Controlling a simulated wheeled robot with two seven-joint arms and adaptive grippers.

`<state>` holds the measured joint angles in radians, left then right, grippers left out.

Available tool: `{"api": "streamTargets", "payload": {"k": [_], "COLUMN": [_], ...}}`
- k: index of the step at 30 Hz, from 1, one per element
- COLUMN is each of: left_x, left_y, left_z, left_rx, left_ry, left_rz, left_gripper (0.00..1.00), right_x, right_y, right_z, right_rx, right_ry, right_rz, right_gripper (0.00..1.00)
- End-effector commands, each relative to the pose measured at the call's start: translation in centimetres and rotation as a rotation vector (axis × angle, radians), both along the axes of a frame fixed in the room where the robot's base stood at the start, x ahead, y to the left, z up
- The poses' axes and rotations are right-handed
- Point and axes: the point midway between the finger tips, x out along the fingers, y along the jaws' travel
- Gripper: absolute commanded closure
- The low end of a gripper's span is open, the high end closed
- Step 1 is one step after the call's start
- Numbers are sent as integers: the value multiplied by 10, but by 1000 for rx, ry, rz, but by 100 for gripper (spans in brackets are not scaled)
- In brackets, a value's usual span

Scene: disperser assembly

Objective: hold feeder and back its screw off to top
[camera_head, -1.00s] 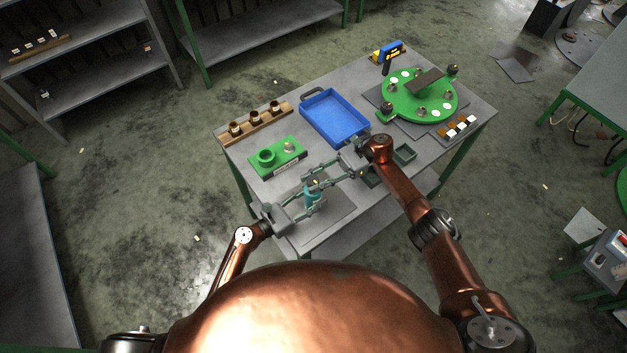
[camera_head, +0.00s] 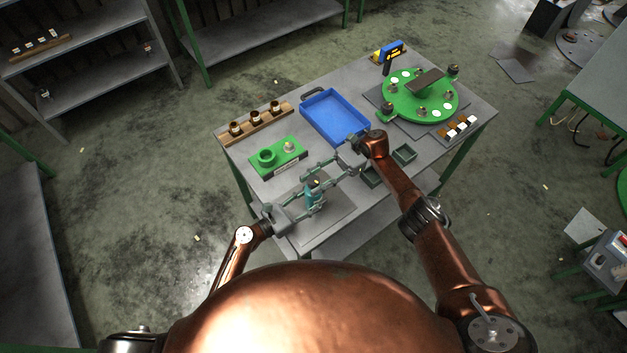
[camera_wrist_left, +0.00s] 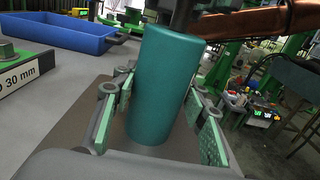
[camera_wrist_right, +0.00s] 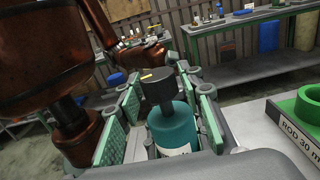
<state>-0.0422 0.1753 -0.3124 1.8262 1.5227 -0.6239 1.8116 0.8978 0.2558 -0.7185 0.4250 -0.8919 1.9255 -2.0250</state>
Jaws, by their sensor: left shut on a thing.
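The feeder is a teal cylinder (camera_head: 315,198) standing upright over the grey mat. It fills the middle of the left wrist view (camera_wrist_left: 158,85). My left gripper (camera_head: 311,203) is shut on its body, one finger on each side. The dark round screw (camera_wrist_right: 157,87) with a yellow mark sits on top of the feeder; its lower edge shows in the left wrist view (camera_wrist_left: 188,15). My right gripper (camera_wrist_right: 160,95) is open, its fingers on either side of the screw with gaps visible. Part of a white label shows on the feeder's body.
A green block (camera_head: 278,157) labelled "ROD 30 mm" stands behind the feeder. A blue tray (camera_head: 335,117), a wooden rack of brown bottles (camera_head: 255,122), a green turntable (camera_head: 420,96) and dark small bins (camera_head: 404,154) occupy the table. The grey mat (camera_head: 335,222) has bare room.

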Motion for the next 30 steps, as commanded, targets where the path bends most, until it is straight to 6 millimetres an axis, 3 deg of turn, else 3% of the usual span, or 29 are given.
{"api": "streamTargets", "payload": {"k": [4, 16, 30], "left_x": [0, 1, 1], "left_y": [0, 1, 2], "left_z": [0, 0, 0], "left_rx": [-1, 0, 0], "left_ry": [0, 0, 0], "left_rz": [0, 3, 4], "left_gripper": [100, 100, 100], "right_x": [1, 1, 1], "right_y": [0, 0, 0], "right_z": [1, 10, 86], "right_rx": [2, 5, 4], "right_ry": [-1, -3, -4], "right_rz": [0, 0, 1], "right_gripper": [55, 55, 55]}}
